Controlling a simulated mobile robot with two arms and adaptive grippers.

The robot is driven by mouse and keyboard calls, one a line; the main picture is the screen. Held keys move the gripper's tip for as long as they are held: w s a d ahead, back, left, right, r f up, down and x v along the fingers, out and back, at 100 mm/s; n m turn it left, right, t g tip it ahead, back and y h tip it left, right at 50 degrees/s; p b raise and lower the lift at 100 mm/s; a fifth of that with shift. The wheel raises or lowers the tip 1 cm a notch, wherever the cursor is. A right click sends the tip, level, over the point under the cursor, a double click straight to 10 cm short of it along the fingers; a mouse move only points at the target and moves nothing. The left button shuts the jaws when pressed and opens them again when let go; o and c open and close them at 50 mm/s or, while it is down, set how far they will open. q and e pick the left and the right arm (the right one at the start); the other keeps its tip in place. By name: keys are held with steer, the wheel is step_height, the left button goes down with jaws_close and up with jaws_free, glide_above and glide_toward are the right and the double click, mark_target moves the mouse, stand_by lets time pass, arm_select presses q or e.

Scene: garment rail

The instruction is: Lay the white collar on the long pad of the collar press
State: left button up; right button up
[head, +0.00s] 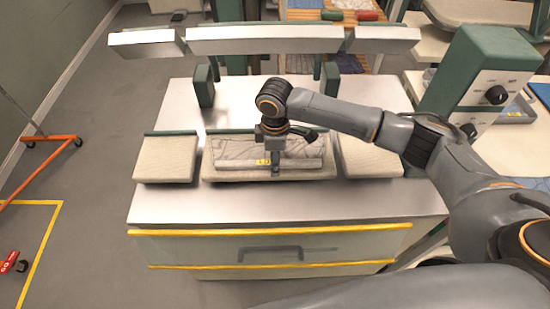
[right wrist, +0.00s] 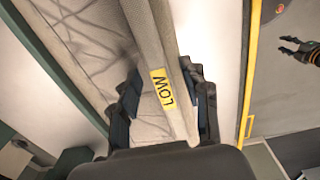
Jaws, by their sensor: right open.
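The press's long pad (head: 208,166) is the middle one of three beige pads on the grey table. A pale grey-white, creased cloth piece that looks like the collar (head: 245,147) lies flat on it. A thicker strip with a yellow "LOW" label runs along its front edge. My right gripper (head: 277,170) reaches down over this edge. In the right wrist view my right gripper (right wrist: 165,100) is open, with one dark finger on each side of the labelled strip; contact is unclear. My left gripper (right wrist: 290,45) shows small there, empty and open, over the floor; the head view lacks it.
Smaller pads flank the long pad on the left (head: 165,158) and right (head: 368,158). Metal upper plates (head: 262,40) hang raised behind. A green control box (head: 485,80) with black knobs stands at the right. The table's front strip is clear.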

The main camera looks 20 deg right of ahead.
step_height(320, 180, up, 12)
stand_by(0.5)
